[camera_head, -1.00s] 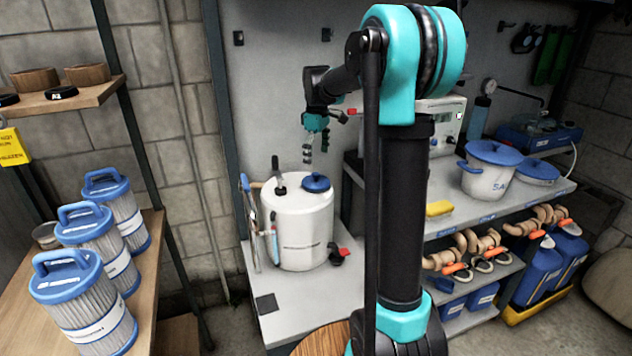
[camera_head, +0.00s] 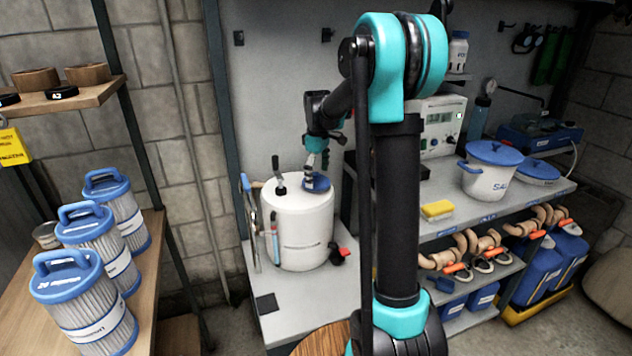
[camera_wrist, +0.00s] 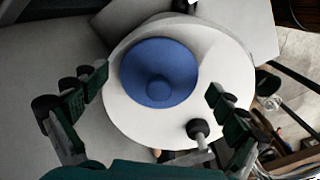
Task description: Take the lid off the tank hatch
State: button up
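The tank (camera_head: 297,232) is a white cylinder standing upright on a grey bench. Its hatch lid (camera_head: 316,183) is a blue disc with a round central knob, lying on the tank's top. In the wrist view the lid (camera_wrist: 158,75) sits between and ahead of my fingers, with its knob toward me. My gripper (camera_head: 311,172) is just above the lid in the head view. In the wrist view my gripper (camera_wrist: 155,92) has its two fingers wide apart, with nothing between the pads. The head view does not show clearly whether a finger touches the lid.
A black-handled valve (camera_head: 280,186) rises from the tank top beside the lid; it also shows in the wrist view (camera_wrist: 198,129). A red-handled tap (camera_head: 338,252) sticks out low at the right. A shelf with pots (camera_head: 490,180) stands right; filter cartridges (camera_head: 88,297) stand left.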

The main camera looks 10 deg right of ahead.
aim_at(317, 173)
jog(key=c, duration=1.2)
jog(key=shift+r, duration=0.1)
jog(key=shift+r, duration=0.5)
grip_shut()
notch_tip(317, 173, up, 19)
jog(key=shift+f, duration=0.15)
